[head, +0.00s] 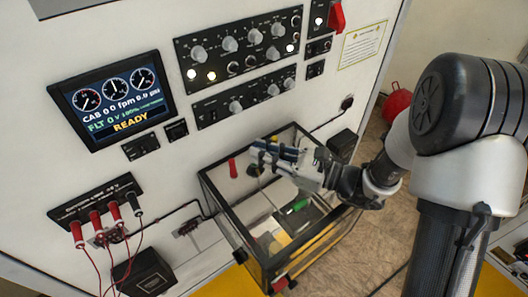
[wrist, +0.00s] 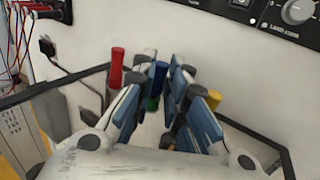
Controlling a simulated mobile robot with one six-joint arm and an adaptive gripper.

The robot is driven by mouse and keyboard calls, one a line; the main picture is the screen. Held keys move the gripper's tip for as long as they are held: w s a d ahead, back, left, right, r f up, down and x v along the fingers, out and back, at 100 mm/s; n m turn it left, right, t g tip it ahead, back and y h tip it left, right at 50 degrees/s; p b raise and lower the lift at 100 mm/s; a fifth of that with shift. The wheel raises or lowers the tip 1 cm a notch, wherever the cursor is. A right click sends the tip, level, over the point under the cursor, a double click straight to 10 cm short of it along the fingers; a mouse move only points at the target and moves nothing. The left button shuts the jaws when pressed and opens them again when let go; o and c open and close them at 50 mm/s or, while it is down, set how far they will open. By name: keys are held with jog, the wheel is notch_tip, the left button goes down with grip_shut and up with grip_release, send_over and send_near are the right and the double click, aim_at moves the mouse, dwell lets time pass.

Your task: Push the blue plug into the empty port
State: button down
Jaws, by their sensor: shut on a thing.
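My gripper (head: 262,158) is at the wall above the open-topped box, with its fingers toward the white panel. In the wrist view its fingers (wrist: 160,90) close around a blue plug (wrist: 158,75). The fingers are blue too, so the plug's outline is hard to separate from them. A red plug (head: 232,168) stands left of the fingers; it also shows in the wrist view (wrist: 116,68). A yellow plug (wrist: 214,97) is to their right, and a green piece (wrist: 152,104) shows between them. I cannot make out the empty port; the fingers cover part of that area.
The black-framed box (head: 222,215) below my gripper holds a green-handled tool (head: 299,204). Red plugs with cables (head: 96,220) sit in a socket strip at the lower left. The display (head: 115,98) reads READY. Knob panels (head: 240,45) are above.

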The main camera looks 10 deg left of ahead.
jog(key=shift+f, duration=0.4)
jog(key=c, duration=1.5)
grip_release()
jog(key=shift+r, duration=0.1)
jog(key=d, duration=0.4)
jog(key=s+d, duration=0.1)
jog(key=d, duration=0.3)
jog(key=s+d, duration=0.1)
jog(key=d, duration=0.2)
jog(key=shift+s+d, duration=0.15)
jog(key=shift+d, duration=0.25)
